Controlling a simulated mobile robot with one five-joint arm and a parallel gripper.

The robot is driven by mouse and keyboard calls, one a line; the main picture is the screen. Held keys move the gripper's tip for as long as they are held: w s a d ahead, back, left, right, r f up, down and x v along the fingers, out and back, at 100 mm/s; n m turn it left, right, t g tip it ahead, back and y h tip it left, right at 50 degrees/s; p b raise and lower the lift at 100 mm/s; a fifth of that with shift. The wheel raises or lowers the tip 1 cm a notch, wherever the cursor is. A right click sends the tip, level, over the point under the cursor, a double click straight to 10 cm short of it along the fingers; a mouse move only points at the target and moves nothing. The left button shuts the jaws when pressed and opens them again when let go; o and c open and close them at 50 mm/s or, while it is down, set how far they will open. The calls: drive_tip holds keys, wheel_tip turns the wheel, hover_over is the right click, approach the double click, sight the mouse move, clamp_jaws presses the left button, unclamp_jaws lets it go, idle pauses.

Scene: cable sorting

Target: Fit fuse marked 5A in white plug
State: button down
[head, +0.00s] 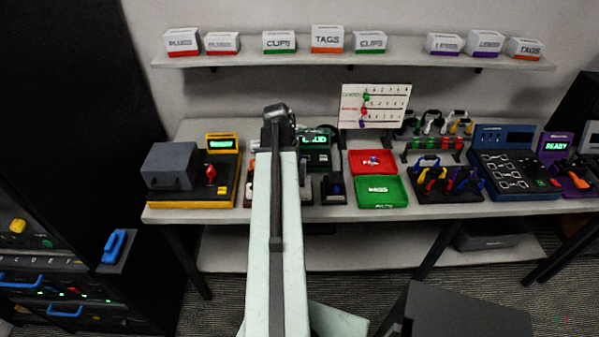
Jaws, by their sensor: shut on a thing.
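My gripper (278,118) is at the far end of my pale arm, over the back of the workbench, left of its middle. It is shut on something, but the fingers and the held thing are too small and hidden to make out. I cannot make out a fuse marked 5A or a white plug. My arm covers the middle of a station behind it, with pale and red parts (305,188) showing beside it. A dark device with a green-lit display (316,140) stands just right of my gripper.
The workbench (425,210) holds a yellow-and-black machine (192,195), a small black stand (333,188), a red tray (358,172) with small items, a green tray (383,204) and a black cable rack (447,194). Labelled boxes line the shelf (400,57) above. A dark cabinet stands left.

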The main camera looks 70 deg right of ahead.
drive_tip(key=shift+f, duration=0.15)
drive_tip(key=shift+f+b, duration=0.35)
drive_tip(key=shift+b, duration=0.15)
idle(0.5)
drive_tip(key=shift+f+b, duration=0.3)
drive_tip(key=shift+f, duration=0.1)
idle(0.4)
drive_tip(key=c, duration=0.8)
unclamp_jaws()
drive_tip(key=shift+c, duration=0.2)
